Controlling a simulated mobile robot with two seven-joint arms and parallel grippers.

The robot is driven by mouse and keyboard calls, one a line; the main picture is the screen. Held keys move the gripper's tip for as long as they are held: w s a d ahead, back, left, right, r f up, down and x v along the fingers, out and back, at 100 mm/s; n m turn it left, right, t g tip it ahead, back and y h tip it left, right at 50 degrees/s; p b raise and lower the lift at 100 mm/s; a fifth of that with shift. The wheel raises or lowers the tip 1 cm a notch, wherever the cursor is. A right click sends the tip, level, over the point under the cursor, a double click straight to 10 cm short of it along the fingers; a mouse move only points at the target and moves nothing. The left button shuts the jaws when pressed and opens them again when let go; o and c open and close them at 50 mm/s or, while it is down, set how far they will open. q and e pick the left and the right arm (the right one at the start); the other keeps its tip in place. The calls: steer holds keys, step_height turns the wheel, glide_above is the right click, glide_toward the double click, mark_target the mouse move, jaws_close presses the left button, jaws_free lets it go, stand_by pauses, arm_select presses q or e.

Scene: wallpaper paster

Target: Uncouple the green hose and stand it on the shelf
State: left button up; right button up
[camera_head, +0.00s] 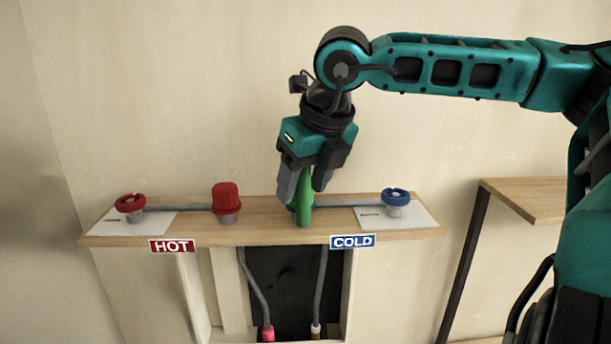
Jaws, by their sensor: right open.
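The green hose piece (304,211) stands about upright on the wooden ledge (255,234), between the HOT and COLD labels. A bit of blue shows beside its lower part, mostly hidden. My right gripper (304,192) comes down over it from above, open. Its two fingers stand on either side of the green piece's upper part, which the fingers and the gripper body partly hide. I cannot tell whether a finger touches it. A wooden shelf (525,196) on a dark frame stands at the right, partly behind my right arm. My left gripper is not in view.
On the ledge are a red valve wheel (130,203), a red cap (226,197) and a blue valve wheel (396,195), with grey pipes between. Below, a dark opening (283,285) holds two grey hoses, one ending in a pink-red fitting (267,333). The visible shelf top is bare.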

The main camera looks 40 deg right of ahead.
steer(key=shift+c, duration=0.4)
jaws_close()
stand_by(0.4)
